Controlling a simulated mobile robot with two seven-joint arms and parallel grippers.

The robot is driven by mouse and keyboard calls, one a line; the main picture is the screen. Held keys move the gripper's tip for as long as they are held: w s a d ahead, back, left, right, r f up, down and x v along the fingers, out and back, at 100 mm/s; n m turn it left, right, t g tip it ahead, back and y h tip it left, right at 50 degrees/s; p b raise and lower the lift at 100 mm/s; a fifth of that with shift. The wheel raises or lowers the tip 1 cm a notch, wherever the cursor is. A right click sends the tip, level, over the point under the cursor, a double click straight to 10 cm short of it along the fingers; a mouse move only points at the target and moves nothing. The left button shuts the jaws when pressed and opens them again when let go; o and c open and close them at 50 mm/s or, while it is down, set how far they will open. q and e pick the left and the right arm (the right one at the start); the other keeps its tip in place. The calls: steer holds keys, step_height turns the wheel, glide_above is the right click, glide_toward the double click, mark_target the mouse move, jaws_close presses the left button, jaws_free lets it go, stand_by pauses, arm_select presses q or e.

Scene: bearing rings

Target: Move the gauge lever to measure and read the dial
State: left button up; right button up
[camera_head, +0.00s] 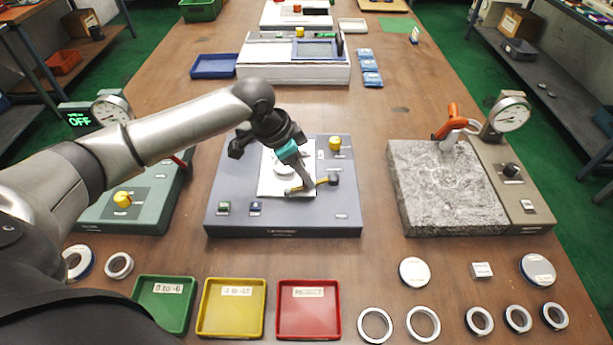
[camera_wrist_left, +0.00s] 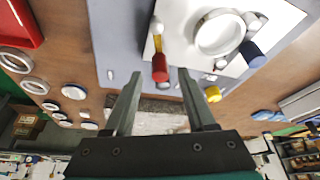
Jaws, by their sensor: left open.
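The blue-grey gauge station (camera_head: 230,190) is in the middle of the table. It bears a white plate with a pale ring on it, partly hidden by my arm in the head view; the ring shows clearly in the wrist view (camera_wrist_left: 220,34). A lever (camera_head: 322,182) lies beside the ring; the wrist view shows its yellow shaft and red grip (camera_wrist_left: 160,68). My left gripper (camera_head: 304,178) is over the station, fingers apart and empty, with the red grip just beyond and between its fingertips (camera_wrist_left: 160,88). A dial (camera_head: 110,109) stands at left; its pointer is too small to read.
A green display (camera_head: 80,119) beside the dial reads OFF. A granite block (camera_head: 445,185) with an orange-handled clamp and another dial (camera_head: 510,112) stand at right. Green, yellow (camera_head: 231,335) and red trays and loose rings line the front. A yellow knob (camera_head: 335,143) stands near my gripper.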

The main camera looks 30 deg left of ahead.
arm_select(q)
steer(key=shift+x, duration=1.05)
jaws_close()
stand_by(0.7)
